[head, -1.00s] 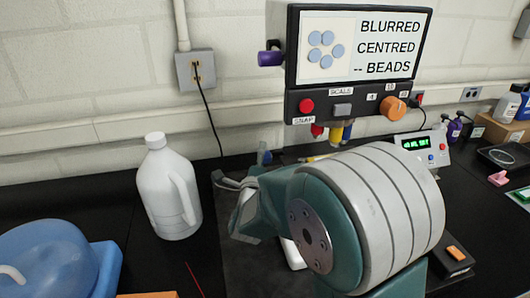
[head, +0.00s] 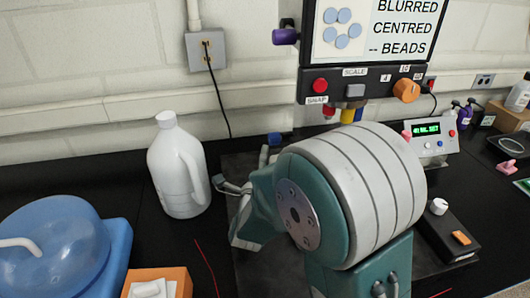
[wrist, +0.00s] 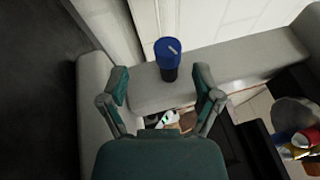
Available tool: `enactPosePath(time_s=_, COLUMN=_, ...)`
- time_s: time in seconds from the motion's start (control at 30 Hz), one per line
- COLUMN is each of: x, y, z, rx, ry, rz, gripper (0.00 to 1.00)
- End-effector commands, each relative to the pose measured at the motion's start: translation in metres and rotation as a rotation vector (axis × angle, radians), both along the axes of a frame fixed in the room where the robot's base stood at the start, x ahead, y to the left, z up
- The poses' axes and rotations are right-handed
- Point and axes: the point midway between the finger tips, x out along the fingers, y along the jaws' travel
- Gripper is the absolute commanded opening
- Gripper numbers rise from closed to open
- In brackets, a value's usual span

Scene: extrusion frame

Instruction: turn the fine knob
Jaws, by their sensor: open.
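A blue knob (wrist: 168,48) with a white mark and a dark collar shows in the wrist view, ahead of my open gripper (wrist: 161,74) and roughly between its fingers. The fingers look apart from it. In the head view, a small blue knob (head: 275,139) shows low behind my arm; it looks like the same one. A purple knob (head: 286,36) is on the left side of the screen (head: 375,32), which reads BLURRED, CENTRED, BEADS. No label marks either knob as fine.
A white jug (head: 177,170) stands left of my arm, with a blue tub (head: 115,255) at the lower left. A black box (head: 450,238) with a white knob (head: 438,207) and a display unit (head: 432,138) are right. Dark bench is clear between jug and tub.

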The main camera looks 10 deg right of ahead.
Motion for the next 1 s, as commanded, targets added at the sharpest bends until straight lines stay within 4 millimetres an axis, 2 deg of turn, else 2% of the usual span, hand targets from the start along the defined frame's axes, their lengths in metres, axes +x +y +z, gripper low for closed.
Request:
enactPosePath(time_s=0.6, x=-0.025, y=0.014, z=-0.024, rx=-0.001, ry=0.001, rz=0.001, gripper=0.82)
enactPosePath(time_s=1.0, x=-0.028, y=0.015, z=-0.026, rx=-0.001, ry=0.001, rz=0.0, gripper=0.82)
